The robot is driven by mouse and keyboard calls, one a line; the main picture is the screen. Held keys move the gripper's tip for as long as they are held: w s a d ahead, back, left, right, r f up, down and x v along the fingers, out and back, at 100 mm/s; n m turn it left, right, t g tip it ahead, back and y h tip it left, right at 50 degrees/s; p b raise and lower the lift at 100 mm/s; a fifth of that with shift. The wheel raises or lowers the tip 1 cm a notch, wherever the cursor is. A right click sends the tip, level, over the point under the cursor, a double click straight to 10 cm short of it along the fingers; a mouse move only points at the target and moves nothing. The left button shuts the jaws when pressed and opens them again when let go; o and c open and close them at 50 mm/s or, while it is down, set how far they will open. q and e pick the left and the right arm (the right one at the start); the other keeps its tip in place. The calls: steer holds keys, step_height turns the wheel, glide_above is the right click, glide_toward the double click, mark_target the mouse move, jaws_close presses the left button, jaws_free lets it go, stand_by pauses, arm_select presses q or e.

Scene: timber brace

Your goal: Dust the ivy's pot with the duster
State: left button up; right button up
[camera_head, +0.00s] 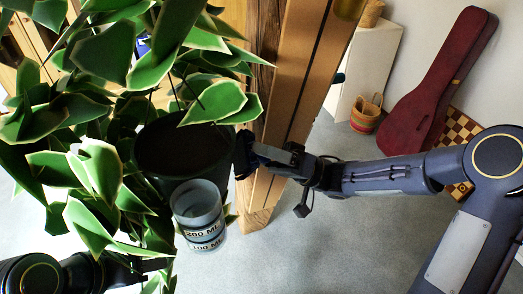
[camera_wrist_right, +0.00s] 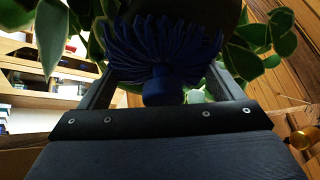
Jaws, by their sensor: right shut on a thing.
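The ivy (camera_head: 100,130) has broad green leaves with pale edges and fills the left of the head view. Its dark round pot (camera_head: 158,143) shows among the leaves. My right gripper (camera_head: 245,158) reaches in from the right, beside the pot's right side. In the right wrist view it is shut on the duster (camera_wrist_right: 165,50), whose dark blue strands fan out towards the dark pot (camera_wrist_right: 195,8). The strands appear close against the pot, but I cannot tell whether they touch. My left arm (camera_head: 40,272) enters at the lower left; leaves hide its fingers.
A clear measuring beaker (camera_head: 200,213) marked 100 and 200 ML is just in front of the pot. A timber post (camera_head: 290,100) stands behind my right gripper. A red instrument case (camera_head: 435,85), a woven basket (camera_head: 366,113) and a checkered board (camera_head: 457,135) are at the back right.

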mark_target(250, 139)
steer(key=shift+s+a+r, duration=0.1)
steer(key=shift+s+a, duration=0.05)
steer(key=shift+a, duration=0.3)
steer(key=shift+s+a+r, duration=0.1)
steer(key=shift+s+a, duration=0.05)
steer(key=shift+a, duration=0.3)
stand_by(0.6)
steer(key=shift+r, duration=0.15)
steer(key=r+p, duration=0.1)
steer(key=d+r+p, duration=0.1)
steer(key=r+p, duration=0.1)
steer(key=shift+w+r, duration=0.15)
steer(key=shift+r, duration=0.05)
steer(key=shift+a, duration=0.15)
steer(key=shift+s+a+f+b, duration=0.15)
steer(key=shift+a+f+b, duration=0.1)
steer(key=shift+f+b, duration=0.6)
steer(key=shift+s+a+f+b, duration=0.1)
steer(key=shift+a+f+b, duration=0.3)
steer(key=shift+f, duration=0.65)
steer(key=shift+d, duration=0.15)
steer(key=shift+d, duration=0.1)
